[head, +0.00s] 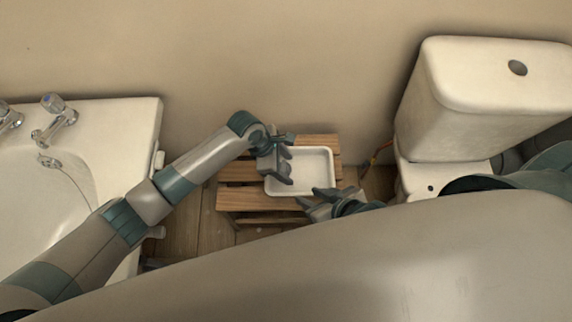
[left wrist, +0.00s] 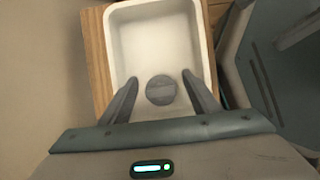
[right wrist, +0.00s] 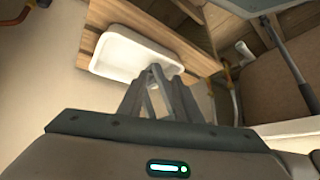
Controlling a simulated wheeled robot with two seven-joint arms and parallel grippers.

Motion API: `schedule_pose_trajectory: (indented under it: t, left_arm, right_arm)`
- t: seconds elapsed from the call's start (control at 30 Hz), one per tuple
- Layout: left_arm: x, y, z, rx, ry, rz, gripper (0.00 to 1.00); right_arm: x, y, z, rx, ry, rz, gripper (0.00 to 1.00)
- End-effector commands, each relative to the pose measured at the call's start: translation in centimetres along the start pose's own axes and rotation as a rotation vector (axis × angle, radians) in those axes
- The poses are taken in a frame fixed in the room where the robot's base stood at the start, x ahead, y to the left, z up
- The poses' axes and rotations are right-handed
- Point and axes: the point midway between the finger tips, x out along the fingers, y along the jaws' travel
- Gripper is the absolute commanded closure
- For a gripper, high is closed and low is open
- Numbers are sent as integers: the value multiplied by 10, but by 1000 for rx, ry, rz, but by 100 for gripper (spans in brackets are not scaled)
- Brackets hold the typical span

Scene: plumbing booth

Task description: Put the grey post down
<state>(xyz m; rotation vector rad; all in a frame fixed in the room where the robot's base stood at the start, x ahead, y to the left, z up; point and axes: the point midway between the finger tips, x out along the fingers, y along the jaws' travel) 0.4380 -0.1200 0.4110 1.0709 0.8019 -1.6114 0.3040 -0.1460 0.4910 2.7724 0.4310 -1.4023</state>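The grey post (left wrist: 161,90) shows end-on as a round grey disc in the left wrist view, inside the outline of the white tray (left wrist: 155,40). My left gripper (left wrist: 160,80) is open, one finger on each side of the post, with a narrow gap showing on both sides. In the head view my left gripper (head: 284,160) is over the left part of the tray (head: 315,172). I cannot tell whether the post touches the tray floor. My right gripper (right wrist: 151,70) is empty near the tray's front edge, its fingertips close together; it also shows in the head view (head: 312,197).
The tray sits on a slatted wooden stool (head: 240,200) against the wall. A white basin (head: 110,150) with taps stands at the left, and a toilet cistern (head: 470,110) at the right. A hose (head: 375,155) runs between stool and toilet.

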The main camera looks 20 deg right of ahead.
Motion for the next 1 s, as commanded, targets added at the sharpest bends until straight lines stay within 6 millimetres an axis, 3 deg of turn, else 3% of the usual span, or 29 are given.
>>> schedule_pose_trajectory:
  t: [0.37,1.0]
  left_arm:
    - [-10,0,2,1,-2,1,44]
    - [-108,0,2,0,-1,1,44]
  right_arm:
    - [0,2,-4,-2,2,4,69]
    - [-16,29,22,-4,-188,77,69]
